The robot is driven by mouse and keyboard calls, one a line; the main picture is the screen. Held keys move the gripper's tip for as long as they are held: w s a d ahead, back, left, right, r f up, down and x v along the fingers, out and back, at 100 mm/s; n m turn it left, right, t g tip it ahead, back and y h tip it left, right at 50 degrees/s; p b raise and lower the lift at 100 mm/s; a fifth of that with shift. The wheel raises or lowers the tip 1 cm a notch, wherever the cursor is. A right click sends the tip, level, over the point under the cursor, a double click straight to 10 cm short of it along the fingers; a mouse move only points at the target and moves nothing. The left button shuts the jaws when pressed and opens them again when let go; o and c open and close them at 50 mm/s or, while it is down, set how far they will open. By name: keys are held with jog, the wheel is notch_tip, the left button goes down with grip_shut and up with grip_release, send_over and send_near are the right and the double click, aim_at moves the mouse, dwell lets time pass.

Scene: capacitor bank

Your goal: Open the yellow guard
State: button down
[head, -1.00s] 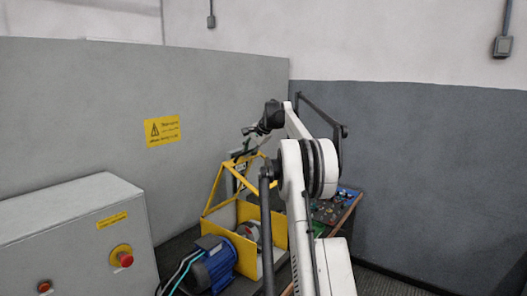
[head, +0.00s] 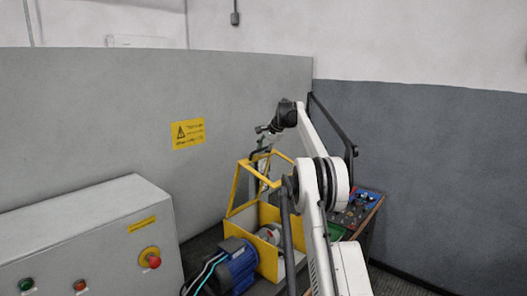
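The yellow guard (head: 238,187) is a slanted open frame of yellow bars above a yellow-walled box (head: 267,262). The box holds a reddish and grey part (head: 268,235) beside a blue motor (head: 238,267). My gripper (head: 259,150) hangs from my white arm at the top of the guard's frame, pointing down beside the upper bar. It looks very close to the bar or touching it, but I cannot tell which. Its fingers are too small and dark to tell whether they are open or shut. My arm hides the right side of the guard.
A grey cabinet (head: 70,235) with a red button on a yellow base (head: 149,258) stands at the front left. A control panel with coloured knobs (head: 358,205) is to the right, behind my arm. A grey partition with a yellow warning sign (head: 188,134) stands behind.

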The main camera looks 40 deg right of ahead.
jog(key=c, duration=1.8)
grip_release()
jog(key=shift+o, duration=0.2)
jog(key=v, duration=1.2)
jog(key=shift+s, duration=0.1)
